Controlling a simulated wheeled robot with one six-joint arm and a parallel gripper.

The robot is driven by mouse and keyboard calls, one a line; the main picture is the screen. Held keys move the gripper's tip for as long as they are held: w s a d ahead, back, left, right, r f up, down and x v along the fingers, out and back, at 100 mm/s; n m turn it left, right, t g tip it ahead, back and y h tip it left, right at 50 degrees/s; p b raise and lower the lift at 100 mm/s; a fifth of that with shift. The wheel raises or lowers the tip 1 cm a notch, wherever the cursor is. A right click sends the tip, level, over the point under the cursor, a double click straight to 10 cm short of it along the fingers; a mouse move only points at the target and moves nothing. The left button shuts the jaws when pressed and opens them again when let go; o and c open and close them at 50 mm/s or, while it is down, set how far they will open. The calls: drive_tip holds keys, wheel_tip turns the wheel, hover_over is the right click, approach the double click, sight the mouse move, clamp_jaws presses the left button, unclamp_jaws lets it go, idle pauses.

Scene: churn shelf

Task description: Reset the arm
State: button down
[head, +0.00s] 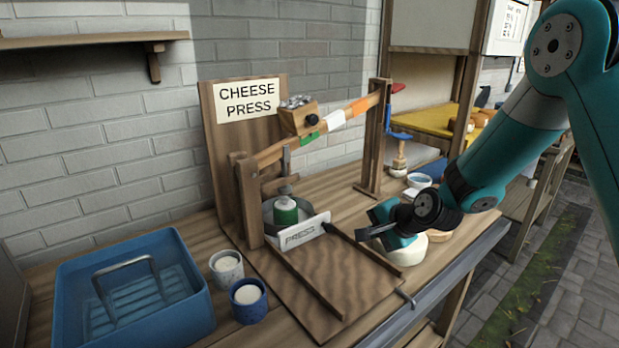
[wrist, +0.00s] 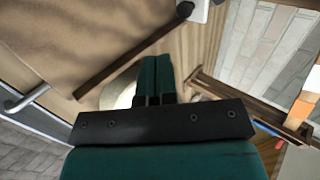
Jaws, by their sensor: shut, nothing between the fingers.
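My teal arm reaches in from the right in the head view. My gripper (head: 378,234) is shut and empty, just right of the cheese press board. In the wrist view my gripper (wrist: 155,62) shows its two teal fingers together, with a round pale thing (wrist: 118,92) behind them. In the head view a white round cheese (head: 408,250) lies on the bench beneath my gripper, partly hidden by it. I cannot tell whether the gripper touches it.
A blue tub (head: 190,262) and two cups (head: 248,301) stand at the left. The paved floor at the right is open.

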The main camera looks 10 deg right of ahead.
drive_tip(key=s+a+r+n+g, duration=0.2)
drive_tip(key=s+a+r+n, duration=0.25)
drive_tip(key=s, duration=0.35)
drive_tip(key=s+a+r+n+g, duration=0.3)
drive_tip(key=s+r+n, duration=0.3)
drive_tip(key=s, duration=0.2)
drive_tip(key=s+d+r+n+g, duration=0.1)
drive_tip(key=s+r+n+g, duration=0.2)
drive_tip(key=s+n, duration=0.5)
drive_tip(key=s, duration=0.9)
drive_tip(key=shift+r+h, duration=0.35)
drive_tip(key=shift+h, duration=0.05)
